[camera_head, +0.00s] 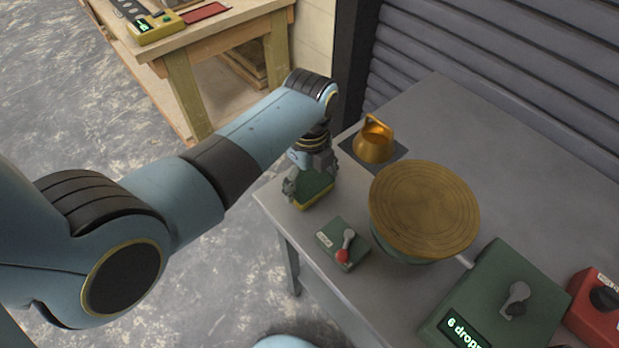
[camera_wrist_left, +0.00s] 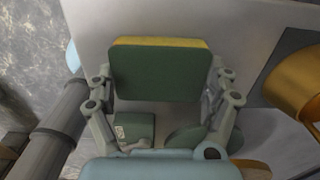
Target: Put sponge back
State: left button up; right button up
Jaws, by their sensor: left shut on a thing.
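The sponge (camera_head: 316,192), a green block with a yellow layer, is held in my left gripper (camera_head: 311,178) over the table's left corner. In the left wrist view the sponge (camera_wrist_left: 158,75) sits between the two fingers of the gripper (camera_wrist_left: 160,90), its green face toward the camera and its yellow edge at the top. I cannot tell whether it touches the table. My right gripper is not in view.
On the grey table (camera_head: 430,115) stand an orange handled weight-like object (camera_head: 374,141) on a dark mat (camera_head: 398,152), a round brown turntable (camera_head: 424,208), a small green switch box (camera_head: 336,241), a larger green box (camera_head: 492,290) and a red box (camera_head: 596,305). A wooden bench (camera_head: 220,35) stands behind.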

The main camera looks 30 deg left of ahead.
aim_at(310, 181)
pick_arm(q)
jog(key=o, duration=0.7)
jog(key=shift+f, duration=0.1)
jog(key=shift+o, duration=1.1)
jog(key=shift+w, duration=0.1)
notch_tip(310, 181, up, 12)
jog(key=shift+d+r+p, duration=0.1)
jog(key=shift+p, duration=0.2)
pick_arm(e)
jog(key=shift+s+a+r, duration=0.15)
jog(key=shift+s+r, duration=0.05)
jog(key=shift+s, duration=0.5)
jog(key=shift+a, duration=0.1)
